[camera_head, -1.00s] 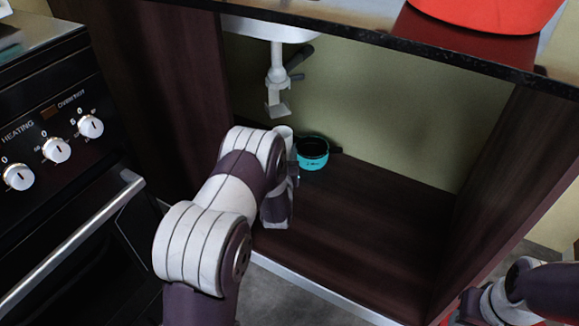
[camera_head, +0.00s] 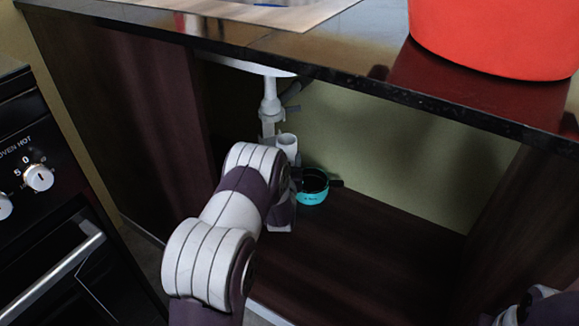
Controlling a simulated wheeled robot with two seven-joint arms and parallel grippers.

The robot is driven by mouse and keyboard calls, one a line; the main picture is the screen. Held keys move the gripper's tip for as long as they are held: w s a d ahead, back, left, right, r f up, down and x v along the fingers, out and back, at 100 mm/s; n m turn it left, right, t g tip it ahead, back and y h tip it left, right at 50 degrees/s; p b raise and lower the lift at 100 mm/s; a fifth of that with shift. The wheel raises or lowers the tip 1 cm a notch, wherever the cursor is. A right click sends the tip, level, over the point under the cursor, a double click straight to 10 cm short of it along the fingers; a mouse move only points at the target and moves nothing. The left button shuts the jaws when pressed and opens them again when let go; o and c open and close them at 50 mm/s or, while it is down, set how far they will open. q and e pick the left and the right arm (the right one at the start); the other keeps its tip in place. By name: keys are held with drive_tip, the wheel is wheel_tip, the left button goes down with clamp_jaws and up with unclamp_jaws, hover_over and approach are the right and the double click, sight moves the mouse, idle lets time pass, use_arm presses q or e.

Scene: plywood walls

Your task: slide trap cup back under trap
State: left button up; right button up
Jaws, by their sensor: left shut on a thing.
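The white trap (camera_head: 269,108) hangs below the sink inside the open cabinet. The trap cup, a white cylinder (camera_head: 287,142), stands close to the right of the trap's lower end, with its open top showing. My left arm reaches into the cabinet from below. My left gripper (camera_head: 291,178) is mostly hidden behind its own wrist, at the cup's lower part, and is shut on the cup. The cup's lower part and the finger contact are hidden. Only a piece of my right arm shows at the lower right corner; its gripper is out of the picture.
A turquoise pot (camera_head: 313,188) with a dark handle sits on the cabinet floor (camera_head: 370,240), just right of my left gripper. The dark countertop (camera_head: 330,60) overhangs the opening, with a red container (camera_head: 490,35) on it. The oven (camera_head: 45,230) stands at the left.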

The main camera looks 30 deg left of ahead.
use_arm(q)
drive_tip(key=shift+w+a+b, duration=1.3)
drive_tip(key=shift+w+a, duration=0.6)
drive_tip(key=shift+a, duration=0.25)
drive_tip(key=shift+w+a+b, duration=1.25)
drive_tip(key=shift+w+a, duration=0.6)
drive_tip(key=shift+a, duration=0.3)
drive_tip(key=shift+w+a, duration=0.35)
drive_tip(key=shift+a, duration=0.05)
drive_tip(key=shift+f+b, duration=0.15)
drive_tip(key=shift+b, duration=0.25)
drive_tip(key=o, duration=1.3)
drive_tip(key=p+v, duration=0.7)
drive_tip(key=v, duration=0.5)
drive_tip(key=shift+s+d, duration=0.2)
drive_tip(key=shift+s, duration=0.1)
